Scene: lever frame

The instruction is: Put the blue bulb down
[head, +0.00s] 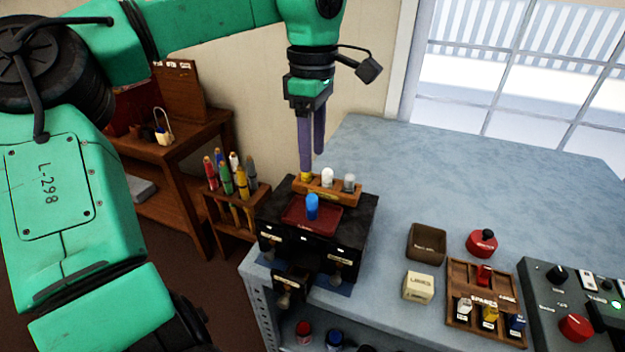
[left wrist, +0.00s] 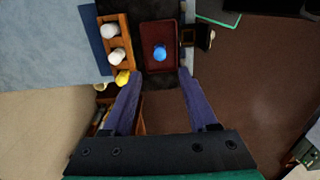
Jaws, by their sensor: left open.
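The blue bulb (head: 312,206) stands upright in a dark red tray (head: 296,226) on top of a black box (head: 357,222). In the left wrist view the blue bulb (left wrist: 160,53) sits within the red tray (left wrist: 157,28), ahead of the fingertips. My left gripper (head: 312,161) points down above the back of the box, behind the bulb in the head view. Its two purple fingers (left wrist: 160,72) are apart with nothing between them, and they do not touch the bulb. My right gripper is in neither view.
A wooden rack (head: 343,193) with a yellow, a white and a grey bulb stands behind the tray, close to my fingers. A holder of coloured tools (head: 233,194) is left of the box. The blue-grey table (head: 430,180) is clear at the back right.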

